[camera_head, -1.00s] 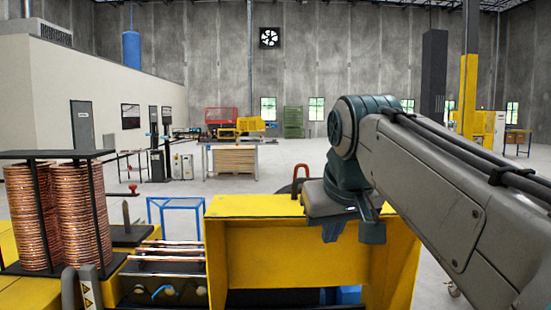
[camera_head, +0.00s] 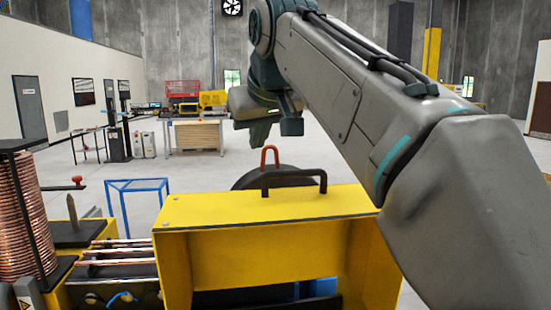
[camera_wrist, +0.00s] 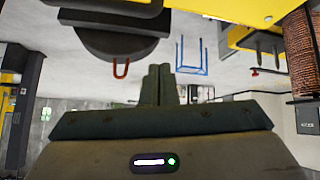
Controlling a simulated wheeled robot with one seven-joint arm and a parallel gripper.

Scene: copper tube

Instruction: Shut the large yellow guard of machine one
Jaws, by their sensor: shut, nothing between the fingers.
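The large yellow guard (camera_head: 265,212) stands in front of me in the head view, with a black handle (camera_head: 293,175) on its top. My gripper (camera_head: 262,140) is above and beyond the guard's top, pointing down, apart from the handle. In the wrist view my gripper's fingers (camera_wrist: 160,85) are together and empty.
A dark round disc with a red hook (camera_head: 270,157) is behind the guard. Copper coils (camera_head: 22,215) and copper tubes (camera_head: 120,252) are at the left. A blue frame (camera_head: 138,190) stands on the floor beyond. Open floor lies behind.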

